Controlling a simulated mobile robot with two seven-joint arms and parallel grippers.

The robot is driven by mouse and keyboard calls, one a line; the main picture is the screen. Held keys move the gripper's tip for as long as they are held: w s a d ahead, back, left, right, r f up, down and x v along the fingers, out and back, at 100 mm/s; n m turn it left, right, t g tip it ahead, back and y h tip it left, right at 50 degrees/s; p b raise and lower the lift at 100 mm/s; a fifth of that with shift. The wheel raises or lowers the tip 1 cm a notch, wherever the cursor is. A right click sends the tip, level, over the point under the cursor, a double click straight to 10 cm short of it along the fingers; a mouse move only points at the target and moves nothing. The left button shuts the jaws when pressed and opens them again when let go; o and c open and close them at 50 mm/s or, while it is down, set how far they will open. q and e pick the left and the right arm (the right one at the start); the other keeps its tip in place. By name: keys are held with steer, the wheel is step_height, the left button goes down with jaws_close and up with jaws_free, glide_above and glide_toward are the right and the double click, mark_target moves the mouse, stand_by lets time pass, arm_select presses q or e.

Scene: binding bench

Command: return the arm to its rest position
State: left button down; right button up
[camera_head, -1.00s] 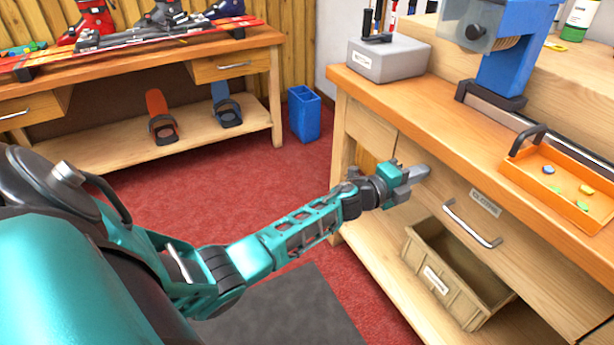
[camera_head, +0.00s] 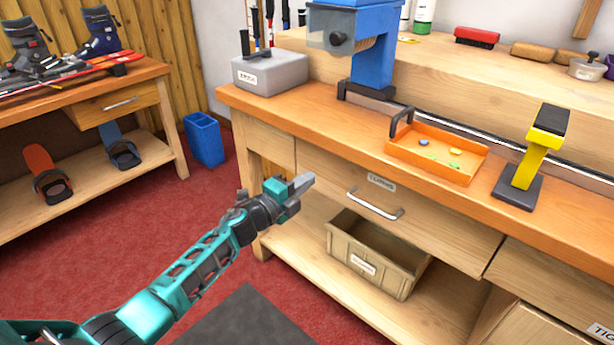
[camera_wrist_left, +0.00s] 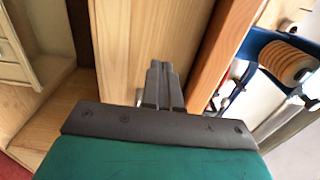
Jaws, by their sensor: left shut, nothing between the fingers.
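My left arm reaches in from the lower left in the head view. Its teal and grey left gripper (camera_head: 304,183) is in front of the bench, near the drawer front and left of the drawer handle (camera_head: 375,204). In the left wrist view the two grey fingers (camera_wrist_left: 163,84) are together with nothing between them, in front of pale wood. I cannot tell the exact gap between the fingertips and the drawer front. My right gripper is not in view.
The workbench (camera_head: 275,120) carries an orange tray (camera_head: 470,172), a blue machine (camera_head: 374,58), a grey box (camera_head: 270,74) and a yellow stand (camera_head: 541,155). A beige crate (camera_head: 345,255) sits on the lower shelf. A blue bin (camera_head: 204,140) stands on the open red floor.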

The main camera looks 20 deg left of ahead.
arm_select(q)
steer(key=p+v, duration=0.1)
steer(key=v, duration=0.6)
steer(key=s+d+f+n+g+y, duration=0.1)
steer(key=s+d+f+n+g, duration=0.1)
steer(key=s+d+n, duration=0.4)
steer(key=s+d+f+n+g+y+p, duration=0.1)
steer(key=s+f+n+g, duration=0.15)
steer(key=s+n, duration=0.55)
steer(key=s+d+f+n+g+y, duration=0.1)
steer(key=s+d+f+n+g, duration=0.2)
steer(key=s+n, duration=0.45)
step_height(320, 180, up, 11)
steer(key=s+a+m+t+y+p, duration=0.1)
steer(key=s+a+m+p, duration=0.1)
steer(key=p, duration=1.3)
steer(key=shift+p, duration=0.35)
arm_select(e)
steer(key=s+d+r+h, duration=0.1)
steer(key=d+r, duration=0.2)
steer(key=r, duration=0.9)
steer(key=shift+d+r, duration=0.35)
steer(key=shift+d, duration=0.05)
arm_select(q)
steer(key=shift+s, duration=0.1)
